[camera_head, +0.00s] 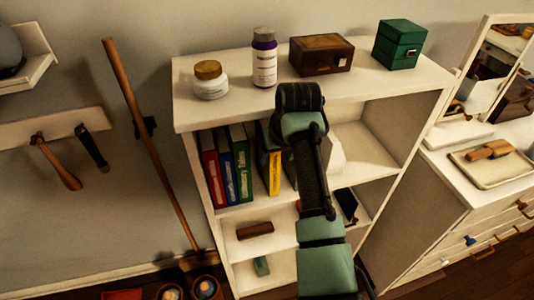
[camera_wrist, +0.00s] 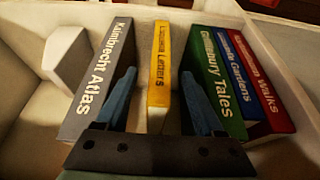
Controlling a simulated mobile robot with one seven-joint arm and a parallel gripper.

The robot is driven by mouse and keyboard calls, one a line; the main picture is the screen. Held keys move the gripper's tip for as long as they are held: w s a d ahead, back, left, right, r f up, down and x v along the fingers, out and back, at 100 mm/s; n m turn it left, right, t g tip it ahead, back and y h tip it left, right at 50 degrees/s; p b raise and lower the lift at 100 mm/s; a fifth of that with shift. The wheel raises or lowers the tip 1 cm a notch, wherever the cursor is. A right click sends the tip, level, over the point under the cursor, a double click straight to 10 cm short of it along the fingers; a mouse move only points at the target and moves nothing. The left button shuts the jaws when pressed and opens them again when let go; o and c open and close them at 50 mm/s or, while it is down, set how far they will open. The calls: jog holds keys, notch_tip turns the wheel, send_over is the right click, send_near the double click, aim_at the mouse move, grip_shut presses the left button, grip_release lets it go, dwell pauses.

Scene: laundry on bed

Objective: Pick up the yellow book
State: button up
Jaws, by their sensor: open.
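The yellow book (camera_wrist: 160,63) stands upright on the shelf in the wrist view, spine towards me. It also shows in the head view (camera_head: 274,173), partly hidden by my arm. My gripper (camera_wrist: 158,95) is open, with one blue finger on each side of the yellow book's spine. The left finger overlaps the grey Kalmbrecht Atlas (camera_wrist: 99,82) and the right one overlaps the green book (camera_wrist: 217,85) in the picture. I cannot tell whether either finger touches a book. In the head view my arm hides the fingers.
A blue book (camera_wrist: 243,75) and a red book (camera_wrist: 266,80) stand beside the green one. A white block (camera_wrist: 67,58) is left of the atlas. A shelf unit's top (camera_head: 235,99) carries a white jar (camera_head: 210,82), a bottle (camera_head: 264,62) and two boxes.

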jog(key=shift+x, duration=1.4)
jog(key=shift+s, duration=0.15)
grip_shut()
